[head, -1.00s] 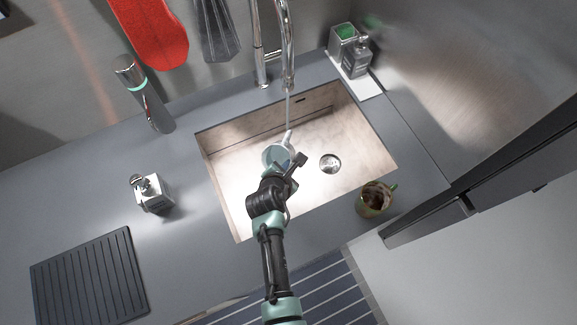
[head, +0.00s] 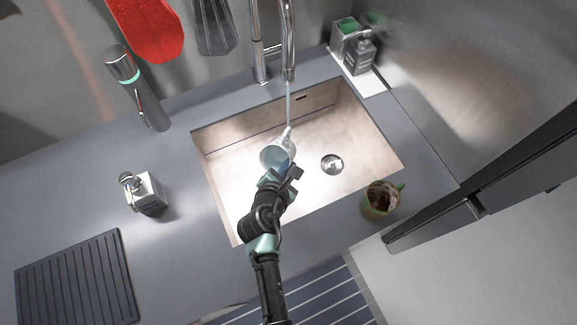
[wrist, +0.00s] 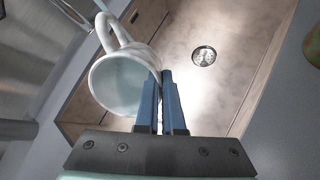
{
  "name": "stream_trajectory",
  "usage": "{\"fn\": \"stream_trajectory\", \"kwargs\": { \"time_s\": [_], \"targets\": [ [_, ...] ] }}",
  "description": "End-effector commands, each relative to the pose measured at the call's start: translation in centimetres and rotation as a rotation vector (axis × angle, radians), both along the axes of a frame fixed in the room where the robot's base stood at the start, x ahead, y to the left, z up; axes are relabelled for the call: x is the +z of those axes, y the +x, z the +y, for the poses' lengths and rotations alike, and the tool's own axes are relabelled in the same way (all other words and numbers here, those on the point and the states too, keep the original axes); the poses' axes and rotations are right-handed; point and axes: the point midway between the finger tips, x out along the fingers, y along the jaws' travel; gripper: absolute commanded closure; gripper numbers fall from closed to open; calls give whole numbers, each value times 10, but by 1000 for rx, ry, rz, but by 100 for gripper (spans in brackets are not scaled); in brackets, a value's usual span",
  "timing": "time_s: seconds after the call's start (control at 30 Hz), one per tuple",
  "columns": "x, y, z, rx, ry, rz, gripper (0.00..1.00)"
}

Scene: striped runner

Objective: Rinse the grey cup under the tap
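The grey cup (head: 272,155) is pale and has a loop handle; in the head view it is over the sink basin, below the tap (head: 289,45). A thin water stream (head: 288,102) runs from the tap down to the handle side of the cup. In the wrist view the cup (wrist: 112,80) is tilted, with its mouth partly facing the camera. My gripper (wrist: 160,80) has its two blue fingers close together on the cup's wall at the right. In the head view my gripper (head: 284,171) is at the cup's near side. The contact is partly hidden.
The sink (head: 350,177) has a round drain (head: 332,164), right of the cup. A green-handled mug (head: 380,201) stands on the counter near the sink's front right. A soap dispenser (head: 147,196) and ribbed mat (head: 77,282) are at left. A tray with bottles (head: 362,77) is behind right.

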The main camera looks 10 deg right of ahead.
Motion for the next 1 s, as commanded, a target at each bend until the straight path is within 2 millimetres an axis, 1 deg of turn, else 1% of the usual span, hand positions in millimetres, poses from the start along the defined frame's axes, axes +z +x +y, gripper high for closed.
{"fn": "stream_trajectory", "kwargs": {
  "time_s": [1.0],
  "targets": [
    [-7, -1, 2, 1, -65, -131, 100]
  ]
}}
